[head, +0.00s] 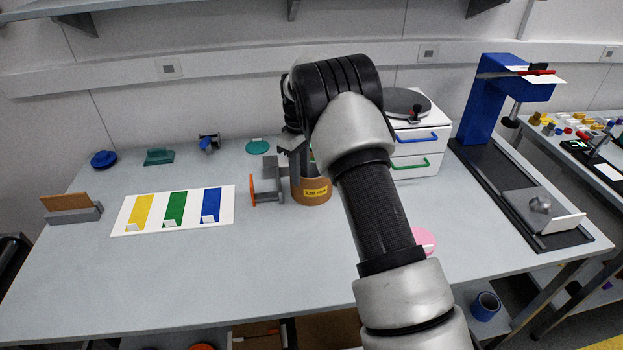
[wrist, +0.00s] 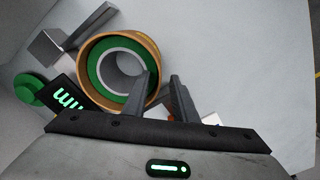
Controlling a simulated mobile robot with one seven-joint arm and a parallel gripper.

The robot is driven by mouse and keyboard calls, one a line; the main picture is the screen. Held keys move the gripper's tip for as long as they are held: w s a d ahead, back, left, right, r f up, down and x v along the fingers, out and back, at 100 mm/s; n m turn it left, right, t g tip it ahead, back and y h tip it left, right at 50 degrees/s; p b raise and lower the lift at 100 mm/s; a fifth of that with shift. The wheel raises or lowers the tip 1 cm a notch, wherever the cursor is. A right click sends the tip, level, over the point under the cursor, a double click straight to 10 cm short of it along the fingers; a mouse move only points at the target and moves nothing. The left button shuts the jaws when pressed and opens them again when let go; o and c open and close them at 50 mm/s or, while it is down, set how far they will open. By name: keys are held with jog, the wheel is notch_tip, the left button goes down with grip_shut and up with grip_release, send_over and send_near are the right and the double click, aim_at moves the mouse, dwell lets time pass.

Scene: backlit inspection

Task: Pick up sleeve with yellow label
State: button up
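The sleeve with the yellow label (head: 318,191) is an orange-brown cylinder standing upright near the middle of the table. Its label faces the head camera. In the wrist view the sleeve (wrist: 88,52) shows from above as an orange ring, with a green ring and a pale grey core inside. My gripper (wrist: 162,75) is open. Its left finger overlaps the sleeve's right part in the picture, and its right finger is outside the rim with a visible gap. Whether a finger touches the wall I cannot tell. In the head view my arm hides part of the sleeve's top.
A grey gauge with an orange end (head: 266,187) stands close left of the sleeve. A dark display (wrist: 72,98) lies by it in the wrist view. A white board with coloured stripes (head: 155,211) lies left, a white drawer unit (head: 415,158) behind right.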

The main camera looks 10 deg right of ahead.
grip_shut()
jog(key=shift+r, duration=0.1)
